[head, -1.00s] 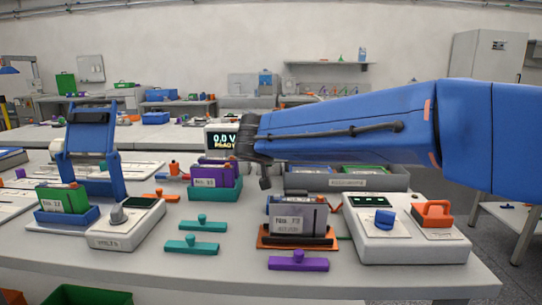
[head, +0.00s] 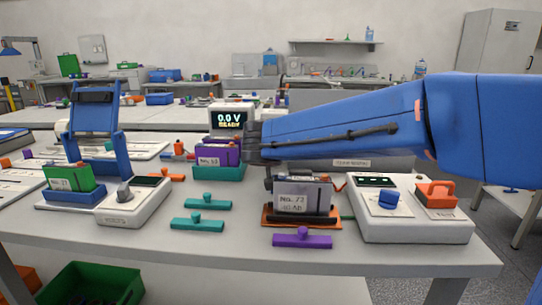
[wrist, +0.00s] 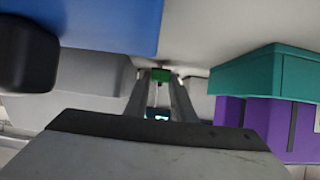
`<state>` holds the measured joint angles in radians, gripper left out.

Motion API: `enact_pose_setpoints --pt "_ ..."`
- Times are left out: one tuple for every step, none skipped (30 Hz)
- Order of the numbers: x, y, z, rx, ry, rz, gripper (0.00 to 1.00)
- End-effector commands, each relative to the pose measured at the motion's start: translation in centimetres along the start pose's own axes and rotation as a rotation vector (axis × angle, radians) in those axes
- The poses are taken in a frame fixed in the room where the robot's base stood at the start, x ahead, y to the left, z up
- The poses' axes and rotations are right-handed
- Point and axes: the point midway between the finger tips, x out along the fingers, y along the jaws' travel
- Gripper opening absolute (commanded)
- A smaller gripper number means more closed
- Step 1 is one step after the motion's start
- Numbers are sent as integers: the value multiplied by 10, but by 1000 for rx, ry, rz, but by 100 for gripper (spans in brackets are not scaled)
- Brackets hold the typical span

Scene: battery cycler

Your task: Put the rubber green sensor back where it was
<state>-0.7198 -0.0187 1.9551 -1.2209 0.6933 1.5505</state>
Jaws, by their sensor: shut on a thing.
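A small green piece (wrist: 161,75), which looks like the rubber green sensor, sits between the fingertips of my gripper (wrist: 160,82) in the wrist view. My gripper is shut on it. Only part of the piece shows, and its shape cannot be told. In the head view my gripper (head: 254,145) is at the middle, beside the purple cells (head: 218,154) in the teal tray (head: 220,173). The green piece cannot be made out there. The teal tray (wrist: 265,72) and a purple cell (wrist: 240,112) show close on the right in the wrist view.
A cell in an orange holder (head: 303,195) stands in front of my arm. A white control box (head: 410,220) is at the right, and a display reading 0.0 V (head: 231,120) is behind. Teal bars (head: 197,224) and a purple bar (head: 302,242) lie near the front edge.

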Motion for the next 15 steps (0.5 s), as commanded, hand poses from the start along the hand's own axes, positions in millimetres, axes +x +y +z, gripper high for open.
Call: enact_pose_setpoints --pt "0 0 0 0 0 0 0" --pt "0 0 0 0 0 0 0" --pt "0 0 0 0 0 0 0" --pt "0 0 0 0 0 0 0" --pt "0 0 0 0 0 0 0" --pt "0 0 0 0 0 0 0" --pt "0 0 1 0 0 0 0" --pt "1 0 1 0 0 0 0" --pt "1 0 2 -1 0 0 0" --pt "1 0 2 -1 0 0 0" --pt "1 0 2 -1 0 0 0" --pt "2 0 3 -1 0 0 0" --pt "2 0 3 -1 0 0 0" --pt "2 0 4 -1 0 0 0" --pt "2 0 4 -1 -1 0 0"
